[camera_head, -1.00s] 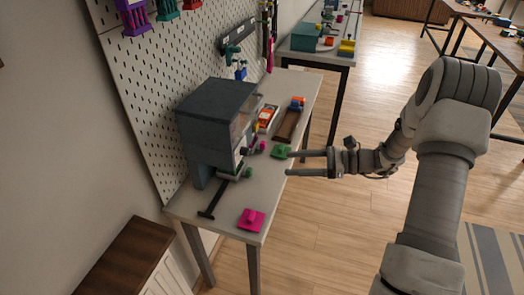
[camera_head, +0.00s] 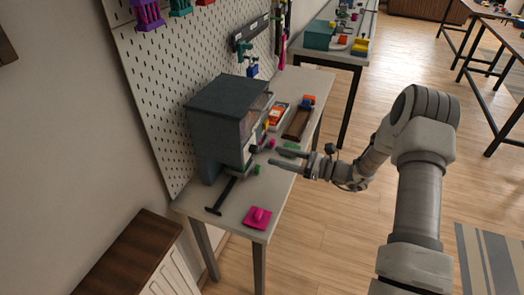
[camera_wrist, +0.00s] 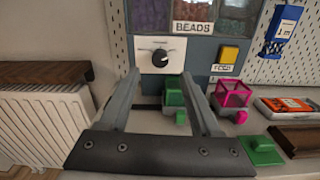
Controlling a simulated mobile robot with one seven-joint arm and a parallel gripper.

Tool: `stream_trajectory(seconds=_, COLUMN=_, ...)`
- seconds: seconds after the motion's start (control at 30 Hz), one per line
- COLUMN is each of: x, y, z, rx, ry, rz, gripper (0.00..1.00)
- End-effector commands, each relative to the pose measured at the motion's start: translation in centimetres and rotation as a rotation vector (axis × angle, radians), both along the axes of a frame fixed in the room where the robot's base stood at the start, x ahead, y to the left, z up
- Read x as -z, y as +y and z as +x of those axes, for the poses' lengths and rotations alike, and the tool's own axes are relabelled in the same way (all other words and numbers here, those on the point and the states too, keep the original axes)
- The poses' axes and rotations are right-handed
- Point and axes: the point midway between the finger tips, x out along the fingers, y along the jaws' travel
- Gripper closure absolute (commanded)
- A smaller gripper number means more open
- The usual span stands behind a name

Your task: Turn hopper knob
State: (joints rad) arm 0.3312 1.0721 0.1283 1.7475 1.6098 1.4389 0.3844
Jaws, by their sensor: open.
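The hopper (camera_head: 215,125) is a dark grey box on the table against the pegboard. In the wrist view its front bears a BEADS label (camera_wrist: 193,27) below clear bead windows. The hopper knob (camera_wrist: 160,57) is dark and round, with a light pointer mark, on a white dial plate (camera_wrist: 175,46). My gripper (camera_head: 273,156) is at the front of the hopper, apart from it. In the wrist view my gripper (camera_wrist: 160,75) is open and empty, its fingertips just below and on either side of the knob, not touching it as far as I can tell.
Below the knob are a green container (camera_wrist: 174,92) and a magenta open-frame container (camera_wrist: 232,94). A yellow button (camera_wrist: 229,55) is right of the knob. A green piece (camera_wrist: 262,150) and an orange-and-white box (camera_wrist: 284,106) lie right. A magenta piece (camera_head: 257,217) sits at the table's near end.

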Motion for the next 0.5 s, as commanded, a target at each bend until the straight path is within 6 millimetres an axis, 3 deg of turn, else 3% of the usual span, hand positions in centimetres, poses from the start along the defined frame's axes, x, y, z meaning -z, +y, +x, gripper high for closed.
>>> stream_trajectory(seconds=0.2, x=0.0, y=3.9, z=1.3, rx=-0.002, ry=-0.001, rz=0.0, gripper=0.36)
stream_trajectory(seconds=0.5, x=0.0, y=5.8, z=2.1, rx=0.0, ry=-0.001, rz=0.0, gripper=0.36)
